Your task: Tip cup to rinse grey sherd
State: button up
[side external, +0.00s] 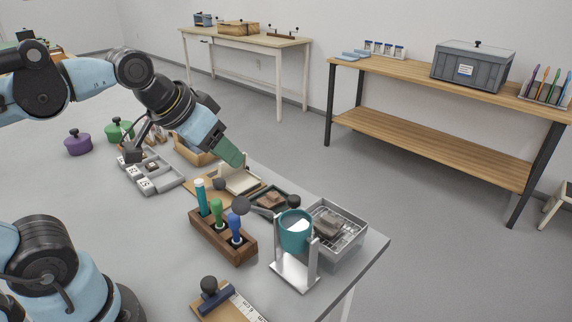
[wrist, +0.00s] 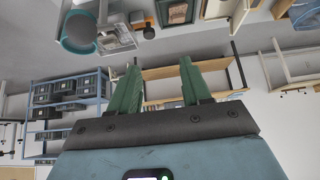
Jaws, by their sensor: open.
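The teal cup (side external: 296,232) hangs upright in a silver metal stand (side external: 296,272), with pale contents showing at its mouth. A grey lever with a dark ball knob (side external: 241,205) reaches left from it. The grey sherd (side external: 328,222) lies on a wire rack in a grey tray (side external: 350,250) just right of the cup. My gripper (side external: 237,160) is open and empty, raised behind and left of the cup, apart from it. In the wrist view its green fingers (wrist: 160,66) stand apart, and the cup (wrist: 78,34) shows at the upper left.
A wooden block (side external: 222,238) with several upright handled tools stands left of the cup. A dark tray with a brown sherd (side external: 272,200) lies behind the lever. A ruler and a dark-knobbed stamp (side external: 212,290) lie in front. The table's right edge is close to the tray.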

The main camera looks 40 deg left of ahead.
notch_tip(320, 180, up, 5)
jog(key=m+g, duration=0.3)
jog(key=m, duration=1.5)
send_near(238, 200)
jog(key=w, duration=0.2)
notch_tip(238, 200, down, 5)
jog(key=shift+r, duration=0.1)
jog(key=shift+x, duration=3)
jog(key=shift+w+r+g, duration=0.9)
jog(key=shift+w+g, duration=0.1)
jog(key=shift+w, duration=0.15)
jog(key=shift+w+r+g, duration=0.2)
jog(key=shift+w+g, duration=0.15)
jog(key=shift+w, duration=0.3)
jog(key=shift+w+r+g, duration=0.25)
jog(key=shift+w+g, duration=0.1)
jog(key=shift+w, duration=0.3)
jog(key=w+r+g, duration=0.3)
jog(key=w+r, duration=0.1)
jog(key=w, duration=0.2)
jog(key=shift+w, duration=0.4)
jog(key=shift+r, duration=0.2)
